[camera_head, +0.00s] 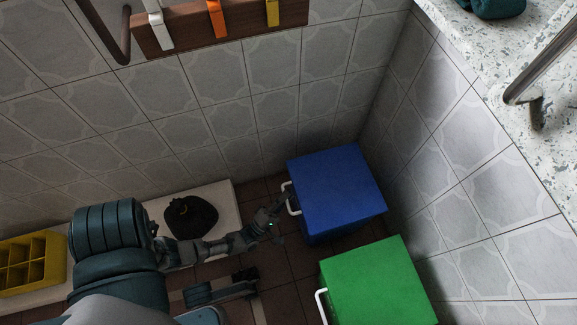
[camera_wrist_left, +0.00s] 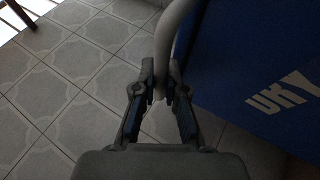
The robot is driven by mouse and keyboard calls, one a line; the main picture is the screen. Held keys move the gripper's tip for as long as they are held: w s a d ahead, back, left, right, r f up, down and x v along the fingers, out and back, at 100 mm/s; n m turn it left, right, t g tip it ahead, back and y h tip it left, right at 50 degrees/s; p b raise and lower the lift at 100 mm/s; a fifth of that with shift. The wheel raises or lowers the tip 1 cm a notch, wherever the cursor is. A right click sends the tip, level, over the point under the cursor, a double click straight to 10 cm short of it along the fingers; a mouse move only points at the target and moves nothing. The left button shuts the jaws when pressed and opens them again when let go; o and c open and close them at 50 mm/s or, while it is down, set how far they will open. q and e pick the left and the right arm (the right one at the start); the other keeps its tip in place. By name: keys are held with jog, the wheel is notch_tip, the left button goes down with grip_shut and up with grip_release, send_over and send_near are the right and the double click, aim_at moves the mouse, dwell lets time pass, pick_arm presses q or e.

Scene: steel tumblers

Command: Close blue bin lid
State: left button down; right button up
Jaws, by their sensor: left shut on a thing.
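The blue bin (camera_head: 338,192) stands on the floor near the wall corner. Its blue top lies flat over the body, as far as I can see, and I cannot make out a gap. A white handle (camera_head: 292,207) sticks out from its left side. My left gripper (camera_head: 268,217) is at this handle. In the left wrist view the fingers (camera_wrist_left: 160,92) are shut on the pale curved handle bar (camera_wrist_left: 172,40), beside the blue bin wall with white letters (camera_wrist_left: 262,62).
A green bin (camera_head: 375,283) with a white handle stands close in front of the blue bin. A dark bag (camera_head: 190,217) lies on a pale ledge to the left. A yellow divided crate (camera_head: 32,262) is at far left. Tiled walls close off the back and right.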

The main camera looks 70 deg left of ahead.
pick_arm(q)
jog(key=c, duration=1.2)
grip_release()
jog(key=shift+w+d+r, duration=0.2)
jog(key=shift+w+r, duration=0.1)
jog(key=shift+r, duration=0.05)
jog(key=shift+s+f, duration=0.15)
jog(key=shift+s+f, duration=0.2)
jog(key=shift+s, duration=0.05)
jog(key=v, duration=0.6)
jog(key=shift+s+d+f, duration=0.2)
jog(key=shift+s, duration=0.05)
